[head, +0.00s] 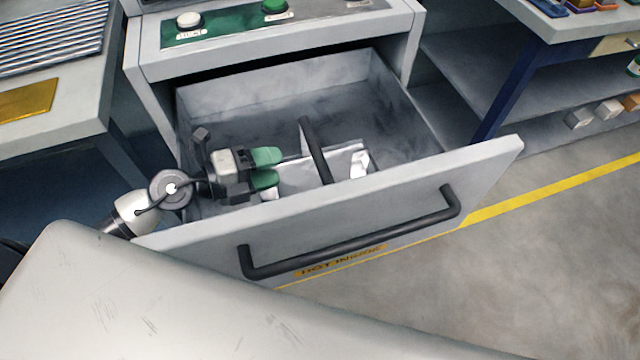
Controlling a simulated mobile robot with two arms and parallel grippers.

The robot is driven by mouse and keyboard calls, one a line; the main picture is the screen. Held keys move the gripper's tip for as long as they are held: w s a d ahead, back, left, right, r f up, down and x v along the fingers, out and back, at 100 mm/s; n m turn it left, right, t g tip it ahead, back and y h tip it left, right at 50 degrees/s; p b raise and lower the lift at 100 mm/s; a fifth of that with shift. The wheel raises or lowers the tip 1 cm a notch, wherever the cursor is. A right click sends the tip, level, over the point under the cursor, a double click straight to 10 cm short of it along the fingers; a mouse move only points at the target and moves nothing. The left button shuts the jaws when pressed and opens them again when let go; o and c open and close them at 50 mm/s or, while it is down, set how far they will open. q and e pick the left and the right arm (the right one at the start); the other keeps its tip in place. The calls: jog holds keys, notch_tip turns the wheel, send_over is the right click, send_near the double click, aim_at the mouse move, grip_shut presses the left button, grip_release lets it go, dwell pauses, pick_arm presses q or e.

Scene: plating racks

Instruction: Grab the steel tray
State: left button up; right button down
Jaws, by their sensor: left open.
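The steel tray (343,161) lies low inside the open drawer (410,178), near its front panel. It is shiny and light grey, with a black bar handle (316,150) standing over it. My left gripper (266,168), with green fingertips, reaches into the drawer from the left. It is open, with its fingertips pointing right toward the tray and its handle. The fingers are short of the black handle, and nothing shows between them. The tray's left part is partly hidden by the gripper, and its front edge by the drawer panel. My right gripper is not in view.
The drawer front has a long black handle (350,240) and a "hot inside" label. A control panel with white (189,20) and green (274,7) buttons sits above. A bench with a yellow plate (25,102) stands left, a blue-legged shelf (520,75) right. Floor at right is clear.

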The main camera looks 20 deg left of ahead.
aim_at(318, 151)
pick_arm(q)
jog(key=x, duration=0.3)
jog(key=p+x, duration=0.1)
jog(key=x, duration=0.5)
jog(key=shift+w+d+r, duration=0.2)
jog(key=shift+d+r, duration=0.15)
jog(key=shift+d, duration=0.1)
grip_shut()
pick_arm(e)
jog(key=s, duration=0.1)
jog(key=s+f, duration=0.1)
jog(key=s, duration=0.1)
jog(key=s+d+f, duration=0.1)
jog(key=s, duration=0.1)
pick_arm(q)
jog(key=shift+r, duration=0.1)
